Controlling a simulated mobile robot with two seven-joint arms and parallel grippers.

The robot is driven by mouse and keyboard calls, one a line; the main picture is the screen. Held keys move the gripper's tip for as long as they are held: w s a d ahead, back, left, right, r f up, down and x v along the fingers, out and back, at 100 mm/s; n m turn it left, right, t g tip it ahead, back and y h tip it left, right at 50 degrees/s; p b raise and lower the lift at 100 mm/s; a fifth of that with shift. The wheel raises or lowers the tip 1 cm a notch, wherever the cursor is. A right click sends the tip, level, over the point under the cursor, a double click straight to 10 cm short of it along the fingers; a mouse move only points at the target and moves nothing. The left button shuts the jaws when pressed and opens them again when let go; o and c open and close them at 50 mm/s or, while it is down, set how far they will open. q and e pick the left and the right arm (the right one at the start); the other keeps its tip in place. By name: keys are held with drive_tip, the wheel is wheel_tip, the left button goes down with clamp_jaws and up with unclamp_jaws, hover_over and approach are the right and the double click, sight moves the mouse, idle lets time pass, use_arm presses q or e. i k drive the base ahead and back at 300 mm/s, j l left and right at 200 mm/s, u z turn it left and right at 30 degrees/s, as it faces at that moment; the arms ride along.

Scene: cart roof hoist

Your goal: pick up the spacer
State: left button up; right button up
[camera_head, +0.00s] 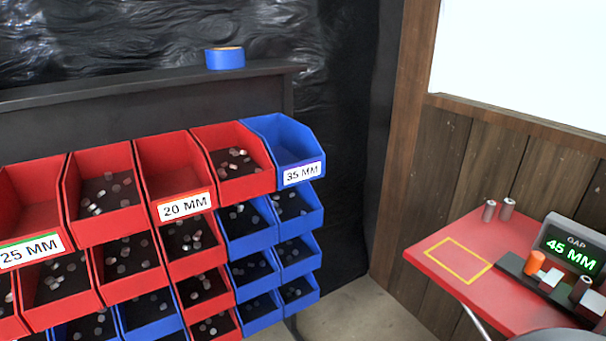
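No gripper shows in the head view. Two small grey cylinders, which look like spacers, stand upright side by side near the back edge of the red table: a left one (489,211) and a right one (506,209). Labelled bins stand at left: a 25 MM bin (22,196), a 20 MM bin (172,180) and a blue 35 MM bin (283,137). The 25 MM and 20 MM bins look empty.
The red table (420,254) carries a bare yellow-outlined rectangle (458,262). Red and blue bins below and between hold small metal pieces. A blue tape roll (225,59) lies on the dark shelf (150,82). Open floor (352,311) separates rack and table.

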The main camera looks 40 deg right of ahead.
sight(585, 282)
drive_tip(key=z, duration=2.7)
drive_tip(key=j+z, duration=0.2)
drive_tip(key=z, duration=0.15)
drive_tip(key=k+j+z, duration=0.1)
drive_tip(key=z, duration=0.3)
